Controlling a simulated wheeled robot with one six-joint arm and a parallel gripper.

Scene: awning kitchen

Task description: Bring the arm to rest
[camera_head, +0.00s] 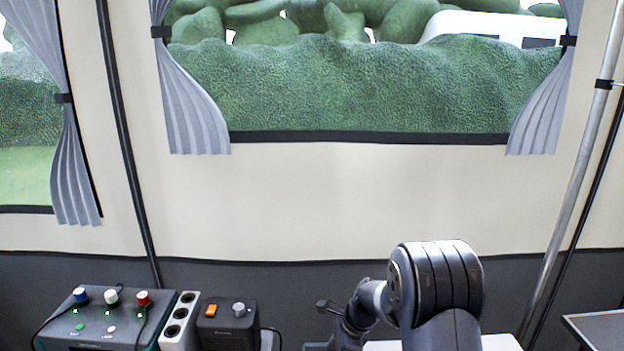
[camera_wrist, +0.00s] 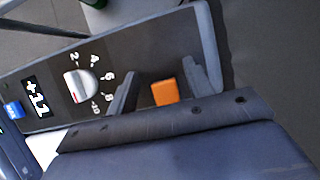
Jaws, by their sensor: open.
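In the wrist view my gripper (camera_wrist: 162,66) is open, with its two dark fingers apart and nothing held between them. An orange switch (camera_wrist: 164,93) shows between the fingers, on a dark panel. In the head view my dark arm rises at lower right and bends left. The gripper's fingers cannot be made out there.
In the head view a box with coloured knobs (camera_head: 105,322), a white socket strip (camera_head: 181,318) and a dark box (camera_head: 228,321) with an orange switch stand at lower left. A dark tabletop (camera_head: 600,328) is at lower right. A metal pole (camera_head: 581,165) stands at right.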

